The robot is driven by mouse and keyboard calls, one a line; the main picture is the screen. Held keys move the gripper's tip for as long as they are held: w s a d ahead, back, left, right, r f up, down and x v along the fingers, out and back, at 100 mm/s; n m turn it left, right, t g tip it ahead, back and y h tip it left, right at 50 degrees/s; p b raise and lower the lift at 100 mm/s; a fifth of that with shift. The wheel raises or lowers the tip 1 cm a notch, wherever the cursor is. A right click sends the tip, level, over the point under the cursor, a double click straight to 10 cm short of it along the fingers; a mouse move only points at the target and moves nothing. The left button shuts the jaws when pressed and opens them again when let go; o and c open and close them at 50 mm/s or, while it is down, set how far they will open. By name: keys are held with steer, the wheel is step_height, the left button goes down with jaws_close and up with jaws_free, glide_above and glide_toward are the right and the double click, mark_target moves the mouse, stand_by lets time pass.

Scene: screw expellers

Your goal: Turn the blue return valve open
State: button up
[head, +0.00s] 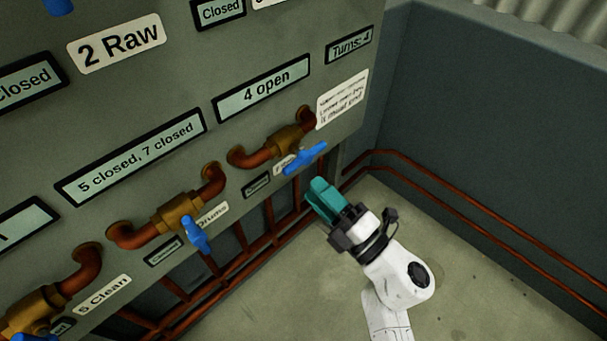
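Several brass valves with blue handles sit on copper pipes on the grey panel. The rightmost valve has a blue handle (305,157) tilted up to the right; its name label is mostly hidden, so I cannot read whether it says return. Another blue handle (196,234) points downward beside a label ending in "Drums". My gripper (322,197), with teal fingers, is just below and right of the rightmost handle, apart from it in the picture. Its fingers overlap from this angle, so their gap is unclear. I see nothing held.
The panel carries displays reading "5 closed, 7 closed" (132,157), "4 open" (262,88) and "Turns: 4" (350,46). Copper pipes (470,200) run along the dark wall. The floor (480,275) right of my arm is clear.

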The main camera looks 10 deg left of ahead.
steer(key=shift+v, duration=1.55)
